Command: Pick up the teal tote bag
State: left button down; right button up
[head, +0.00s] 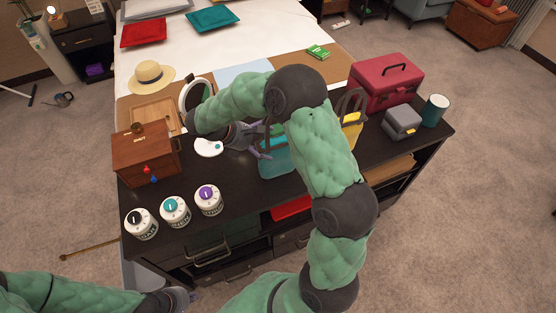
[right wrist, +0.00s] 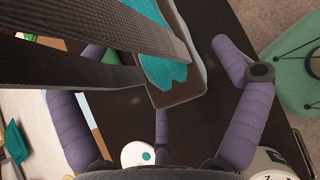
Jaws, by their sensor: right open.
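The teal tote bag (head: 277,164) stands on the dark cabinet top, partly hidden behind my right arm in the head view. In the right wrist view, the teal tote bag (right wrist: 163,70) shows its teal inside and brownish rim, with dark woven handles crossing the upper left. My right gripper (head: 262,146) is beside the bag's upper left part. In the right wrist view its purple fingers (right wrist: 160,118) are spread apart, with the handles close to the left finger; contact is unclear. My left gripper (head: 188,296) is at the bottom left, mostly cut off, away from the cabinet.
A yellow-marked tote bag (head: 352,128), red case (head: 386,84), grey box (head: 402,122) and teal cup (head: 434,110) stand to the right.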

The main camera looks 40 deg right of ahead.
jog(key=b+x, duration=0.1)
jog(key=x, duration=0.2)
jog(key=shift+s+d+f, duration=0.1)
jog(key=shift+s+f, duration=0.05)
jog(key=shift+f, duration=0.05)
jog(key=c, duration=1.8)
jog(key=shift+r, duration=0.15)
